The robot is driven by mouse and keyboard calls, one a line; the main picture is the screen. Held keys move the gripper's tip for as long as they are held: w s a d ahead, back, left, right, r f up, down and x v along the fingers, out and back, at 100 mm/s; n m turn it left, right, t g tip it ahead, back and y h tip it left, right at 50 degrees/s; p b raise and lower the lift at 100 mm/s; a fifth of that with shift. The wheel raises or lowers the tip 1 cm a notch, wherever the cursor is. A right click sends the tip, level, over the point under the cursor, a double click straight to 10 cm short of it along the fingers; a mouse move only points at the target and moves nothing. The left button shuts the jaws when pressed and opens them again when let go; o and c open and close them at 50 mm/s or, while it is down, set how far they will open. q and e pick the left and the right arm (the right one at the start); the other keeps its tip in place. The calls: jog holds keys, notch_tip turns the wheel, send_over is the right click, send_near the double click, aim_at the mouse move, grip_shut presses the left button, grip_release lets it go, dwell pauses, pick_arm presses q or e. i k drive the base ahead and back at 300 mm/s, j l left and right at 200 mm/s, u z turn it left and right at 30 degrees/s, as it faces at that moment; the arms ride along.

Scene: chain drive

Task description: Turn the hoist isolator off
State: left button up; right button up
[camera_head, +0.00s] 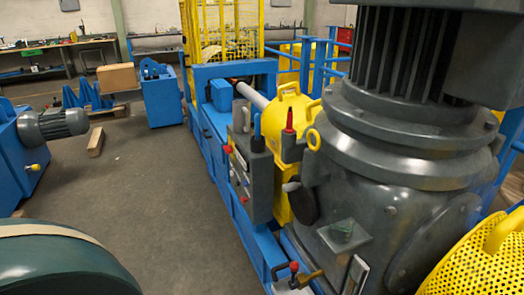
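A grey control box (262,187) stands beside the large dark grey motor housing, right of the picture's middle. Its left face carries small red knobs (228,149) and other small controls. A red-tipped lever (293,267) sits lower, near the bottom edge. No label is readable, so I cannot tell which of these is the hoist isolator or its setting. Neither of my grippers is in view.
The dark grey motor housing (395,135) fills the right side. A yellow perforated guard (480,265) is at the lower right. A blue frame (215,135) runs behind the box. A dark green rounded body (55,265) occupies the lower left. The grey floor (150,185) between is clear.

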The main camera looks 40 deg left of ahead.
aim_at(228, 150)
jog(key=z, duration=10.8)
jog(key=i+j+z, duration=0.15)
jog(key=z, duration=0.2)
jog(key=i+j+z, duration=0.15)
jog(key=z, duration=0.2)
jog(key=i+j+z, duration=0.1)
jog(key=j+z, duration=0.25)
jog(key=l, duration=0.05)
